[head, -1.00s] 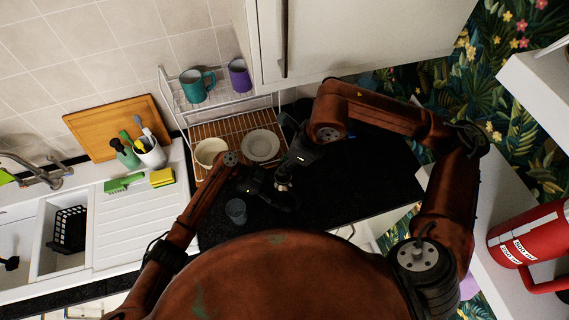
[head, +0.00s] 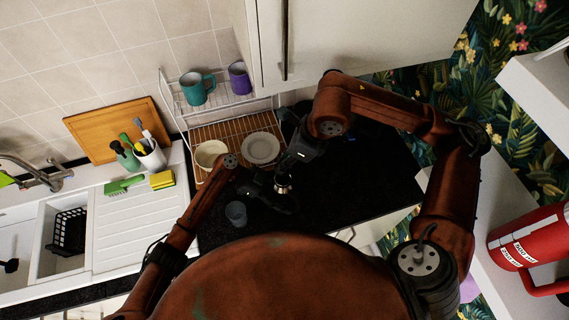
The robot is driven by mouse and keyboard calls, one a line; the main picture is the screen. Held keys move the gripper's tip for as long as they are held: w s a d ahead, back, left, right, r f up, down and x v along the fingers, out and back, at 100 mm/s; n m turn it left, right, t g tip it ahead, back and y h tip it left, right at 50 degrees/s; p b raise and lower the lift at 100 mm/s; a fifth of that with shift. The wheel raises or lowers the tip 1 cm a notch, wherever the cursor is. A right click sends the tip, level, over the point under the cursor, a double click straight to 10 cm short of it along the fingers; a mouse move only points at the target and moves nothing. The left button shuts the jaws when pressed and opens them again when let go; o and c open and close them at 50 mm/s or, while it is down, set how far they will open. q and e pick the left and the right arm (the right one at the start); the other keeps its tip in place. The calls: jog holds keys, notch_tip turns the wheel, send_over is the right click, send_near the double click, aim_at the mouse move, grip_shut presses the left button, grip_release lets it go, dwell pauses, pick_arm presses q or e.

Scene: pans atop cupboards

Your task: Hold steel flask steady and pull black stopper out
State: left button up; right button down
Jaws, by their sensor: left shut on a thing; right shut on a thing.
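The steel flask (head: 283,184) shows as a small shiny shape above the black worktop, between my two grippers. My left gripper (head: 280,196) comes in from the left and is shut around the flask's body; its dark fingers hide the lower part. My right gripper (head: 285,170) is just above the flask's top, shut on the black stopper. The stopper is too small and dark to make out between the fingers, so I cannot tell whether it is clear of the flask's mouth.
A dark cup (head: 236,213) stands on the worktop left of the grippers. Behind are a dish rack with a white bowl (head: 210,154), a plate (head: 260,148) and mugs (head: 196,88). The sink (head: 65,240) is at left. Open worktop (head: 375,185) lies to the right.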

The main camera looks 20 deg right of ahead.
jog(key=shift+r, duration=2.05)
pick_arm(q)
jog(key=o, duration=1.1)
jog(key=o, duration=0.6)
jog(key=shift+c, duration=0.2)
jog(key=shift+c, duration=0.2)
jog(key=c, duration=0.6)
jog(key=shift+c, duration=0.2)
